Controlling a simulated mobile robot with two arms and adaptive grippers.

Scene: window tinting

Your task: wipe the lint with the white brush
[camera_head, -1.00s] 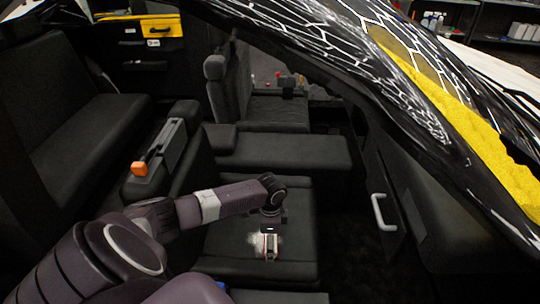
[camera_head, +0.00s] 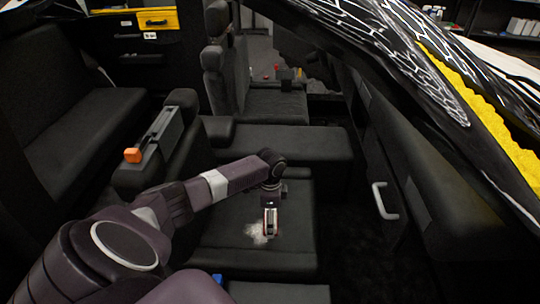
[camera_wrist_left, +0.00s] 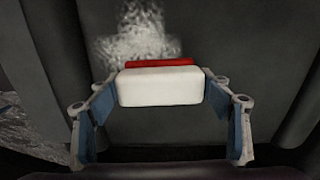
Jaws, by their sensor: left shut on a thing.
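A pale patch of lint (camera_head: 257,233) lies on the dark front seat cushion (camera_head: 225,255), and it also shows in the upper part of the left wrist view (camera_wrist_left: 133,42). My left gripper (camera_head: 270,212) is over the cushion, just right of the patch in the head view. It is shut on the white brush (camera_wrist_left: 160,87), which has a red strip along its far edge. The brush also shows below the gripper in the head view (camera_head: 269,228). In the wrist view the patch is just beyond the brush. I cannot tell whether the brush touches the seat. My right gripper is not in view.
A centre console (camera_head: 165,140) with an orange-tipped lever (camera_head: 132,155) stands left of the seat. The open door with a light grey handle (camera_head: 383,200) is on the right. The folded seat back (camera_head: 290,143) lies behind the cushion. A blue object (camera_head: 217,278) shows near the bottom.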

